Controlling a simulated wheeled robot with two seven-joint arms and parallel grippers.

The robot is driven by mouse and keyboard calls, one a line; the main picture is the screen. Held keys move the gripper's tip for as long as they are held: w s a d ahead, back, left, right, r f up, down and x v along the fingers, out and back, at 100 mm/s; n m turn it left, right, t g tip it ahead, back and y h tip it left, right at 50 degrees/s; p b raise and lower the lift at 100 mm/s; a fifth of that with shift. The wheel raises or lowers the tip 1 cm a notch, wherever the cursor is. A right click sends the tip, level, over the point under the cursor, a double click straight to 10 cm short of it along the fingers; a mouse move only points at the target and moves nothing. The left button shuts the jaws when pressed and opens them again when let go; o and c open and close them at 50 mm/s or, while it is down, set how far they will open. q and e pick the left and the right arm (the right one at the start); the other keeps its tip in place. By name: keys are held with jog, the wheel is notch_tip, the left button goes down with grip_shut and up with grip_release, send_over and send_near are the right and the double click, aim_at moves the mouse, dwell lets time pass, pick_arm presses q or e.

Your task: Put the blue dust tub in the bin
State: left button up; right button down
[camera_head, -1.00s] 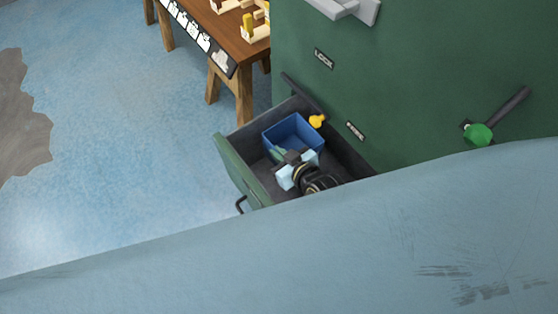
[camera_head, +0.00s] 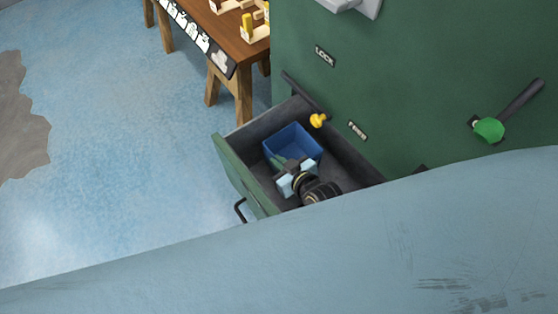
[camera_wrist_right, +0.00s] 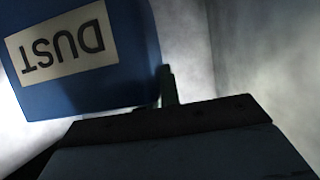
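The blue dust tub (camera_head: 301,143) sits inside the open green drawer (camera_head: 236,172), towards its far side. In the right wrist view the tub (camera_wrist_right: 130,55) fills the upper left, with its DUST label upside down. My right gripper (camera_head: 283,163) is at the tub's near side, with a finger reaching over the near wall. In the right wrist view a dark finger (camera_wrist_right: 169,85) is at the tub's right edge. The other finger is not clearly seen, so its grip on the wall cannot be told. My left gripper is not in view.
The drawer belongs to a green cabinet (camera_head: 420,90). A yellow knob (camera_head: 317,121) sits by the drawer's back edge, and a green-knobbed lever (camera_head: 489,129) is at right. A wooden table (camera_head: 235,45) stands behind. A large pale blue surface covers the foreground.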

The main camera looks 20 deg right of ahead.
jog(key=shift+f, duration=0.1)
jog(key=c, duration=1.6)
grip_release()
jog(key=shift+f, duration=0.15)
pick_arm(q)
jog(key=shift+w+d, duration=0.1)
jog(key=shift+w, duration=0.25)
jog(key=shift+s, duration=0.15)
